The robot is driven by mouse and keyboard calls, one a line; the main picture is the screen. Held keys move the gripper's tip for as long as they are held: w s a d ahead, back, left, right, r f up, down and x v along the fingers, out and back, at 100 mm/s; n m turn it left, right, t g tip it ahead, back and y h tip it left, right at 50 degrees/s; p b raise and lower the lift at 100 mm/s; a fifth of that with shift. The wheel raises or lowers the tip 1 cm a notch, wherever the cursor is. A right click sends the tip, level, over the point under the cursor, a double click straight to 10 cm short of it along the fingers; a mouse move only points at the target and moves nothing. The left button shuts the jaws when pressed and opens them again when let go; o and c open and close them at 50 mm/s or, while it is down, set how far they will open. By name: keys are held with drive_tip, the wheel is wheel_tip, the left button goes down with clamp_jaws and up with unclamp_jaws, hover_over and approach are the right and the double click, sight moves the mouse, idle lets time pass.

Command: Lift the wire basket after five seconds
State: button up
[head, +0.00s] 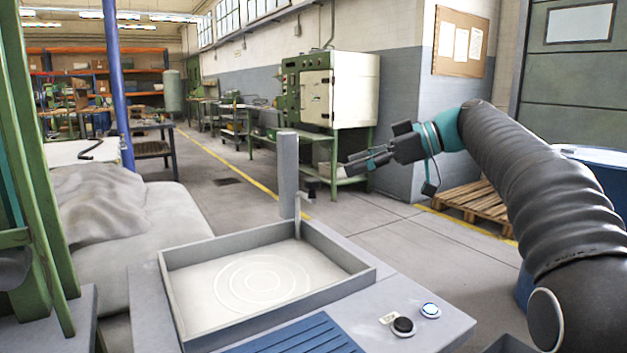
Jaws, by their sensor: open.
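A grey open-topped tank (372,268) stands on a grey bench unit in front of me. Inside it is a pale, cloudy surface (322,272) with ring-shaped ripples. A grey post (288,170) rises at the tank's back edge, with a small bracket (298,212) at its foot. No wire basket shows; I cannot tell whether it is under the surface. My gripper (352,163) is open and empty, in the air right of the post, pointing left.
A blue ribbed panel (300,338) lies at the bench's front. Green machine framing (40,190) stands close at left, beside a pale covered mound (110,215). A green and cream cabinet (340,90) stands behind. A wooden pallet (470,200) lies by the wall. The floor between is clear.

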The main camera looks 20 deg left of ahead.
sight(313, 179)
drive_tip(key=x, duration=1)
drive_tip(key=shift+f, duration=0.1)
drive_tip(key=shift+c, duration=0.3)
clamp_jaws()
